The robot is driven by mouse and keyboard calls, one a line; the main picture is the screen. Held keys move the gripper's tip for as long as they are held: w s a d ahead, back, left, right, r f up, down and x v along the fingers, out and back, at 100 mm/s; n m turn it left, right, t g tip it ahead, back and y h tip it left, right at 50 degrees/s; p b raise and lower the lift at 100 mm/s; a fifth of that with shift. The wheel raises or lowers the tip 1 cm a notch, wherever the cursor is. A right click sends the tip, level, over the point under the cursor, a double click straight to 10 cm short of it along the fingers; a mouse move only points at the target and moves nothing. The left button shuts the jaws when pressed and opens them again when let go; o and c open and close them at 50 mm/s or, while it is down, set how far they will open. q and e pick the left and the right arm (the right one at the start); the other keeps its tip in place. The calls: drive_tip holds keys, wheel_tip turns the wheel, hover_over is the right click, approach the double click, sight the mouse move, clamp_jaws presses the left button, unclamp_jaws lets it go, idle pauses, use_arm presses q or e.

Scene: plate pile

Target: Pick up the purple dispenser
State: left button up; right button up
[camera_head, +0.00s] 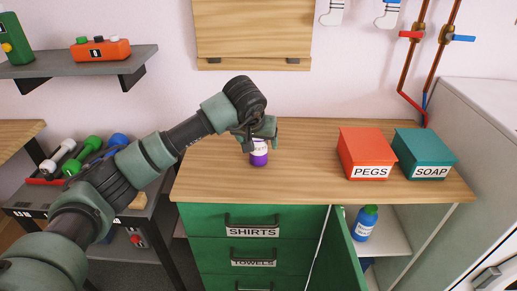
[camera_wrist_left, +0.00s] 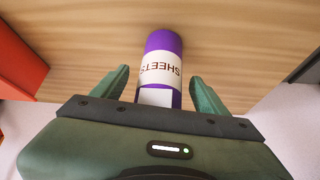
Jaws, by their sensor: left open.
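The purple dispenser (camera_head: 259,157) stands on the wooden counter, partly covered by my left gripper (camera_head: 262,130) in the head view. In the left wrist view the purple dispenser (camera_wrist_left: 161,72) has a white label reading SHEETS. My left gripper (camera_wrist_left: 160,95) is open. Its two green fingers are on either side of the dispenser's near part, with a visible gap on each side. My right gripper is not in view.
The wooden counter (camera_head: 305,170) has a red PEGS box (camera_head: 366,148) and a teal SOAP box (camera_head: 420,150) on its right. A green cabinet door (camera_head: 342,255) hangs open below, beside a blue bottle (camera_head: 363,225). Free counter lies between dispenser and PEGS box.

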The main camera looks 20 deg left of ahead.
use_arm(q)
drive_tip(key=shift+r, duration=0.1)
drive_tip(key=c, duration=1.5)
clamp_jaws()
drive_tip(key=shift+r, duration=0.2)
